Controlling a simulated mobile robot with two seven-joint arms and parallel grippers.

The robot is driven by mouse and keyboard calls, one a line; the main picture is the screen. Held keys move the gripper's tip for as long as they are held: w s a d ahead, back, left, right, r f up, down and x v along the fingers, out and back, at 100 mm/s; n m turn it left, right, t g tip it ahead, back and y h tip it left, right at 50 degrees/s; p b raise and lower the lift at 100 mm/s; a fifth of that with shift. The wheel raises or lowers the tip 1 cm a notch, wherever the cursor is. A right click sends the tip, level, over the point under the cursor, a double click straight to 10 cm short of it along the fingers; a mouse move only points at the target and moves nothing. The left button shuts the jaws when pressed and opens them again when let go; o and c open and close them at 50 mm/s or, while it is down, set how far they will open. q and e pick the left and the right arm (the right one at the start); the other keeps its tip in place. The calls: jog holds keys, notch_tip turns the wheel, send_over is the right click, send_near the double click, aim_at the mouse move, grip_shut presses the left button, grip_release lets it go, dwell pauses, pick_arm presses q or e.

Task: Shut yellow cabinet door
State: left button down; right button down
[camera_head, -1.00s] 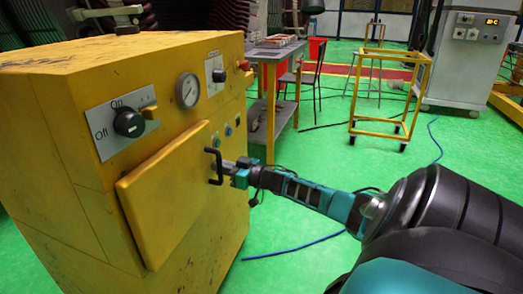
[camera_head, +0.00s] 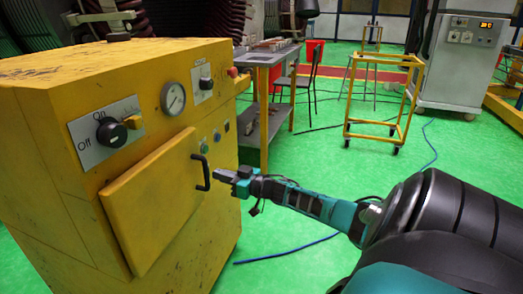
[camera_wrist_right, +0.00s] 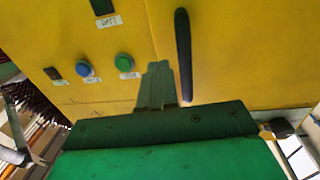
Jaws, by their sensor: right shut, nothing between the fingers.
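The yellow cabinet (camera_head: 215,215) stands at the left in the head view. Its yellow door (camera_head: 150,205) is a thick panel on the front that lies close to the cabinet face; I cannot tell whether it is fully shut. A black bar handle (camera_head: 201,172) is on the door's right side. My right gripper (camera_head: 219,173) is shut and empty, just right of the handle and apart from it. In the wrist view the shut fingers (camera_wrist_right: 159,86) point at the yellow front beside the handle (camera_wrist_right: 183,55). My left gripper is not in view.
An on/off knob (camera_head: 111,132), a gauge (camera_head: 173,98) and small buttons sit on the cabinet front. Behind it stand a grey workbench (camera_head: 268,58), a chair (camera_head: 305,60) and a yellow wheeled frame (camera_head: 385,95).

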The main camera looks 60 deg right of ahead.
jog(key=s+d+p, duration=0.2)
jog(key=s, duration=0.7)
jog(key=shift+d, duration=0.35)
jog(key=shift+a+f, duration=0.1)
jog(key=shift+f, duration=0.05)
